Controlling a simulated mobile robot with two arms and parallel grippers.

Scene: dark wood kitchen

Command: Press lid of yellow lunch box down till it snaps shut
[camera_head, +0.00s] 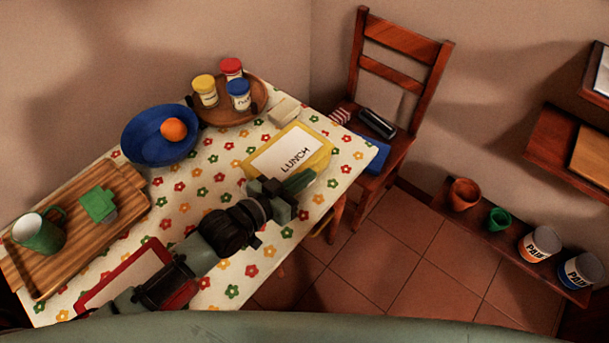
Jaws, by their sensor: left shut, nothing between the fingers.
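The yellow lunch box (262,163) lies on the flowered tablecloth near the table's right end. Its lid has a white panel marked LUNCH and lies over the box; I cannot tell whether it is latched. My left gripper (299,181) is shut and empty, at the box's near edge. It hides part of that edge, and I cannot tell whether it touches the lid. My right gripper is not in view.
A blue bowl (145,152) with an orange (173,130), a round wooden tray (216,115) with several jars, and a cutting board (44,279) with a green mug (42,236) share the table. A red-framed board (110,284) lies under my left arm. A chair (393,75) stands beyond the box.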

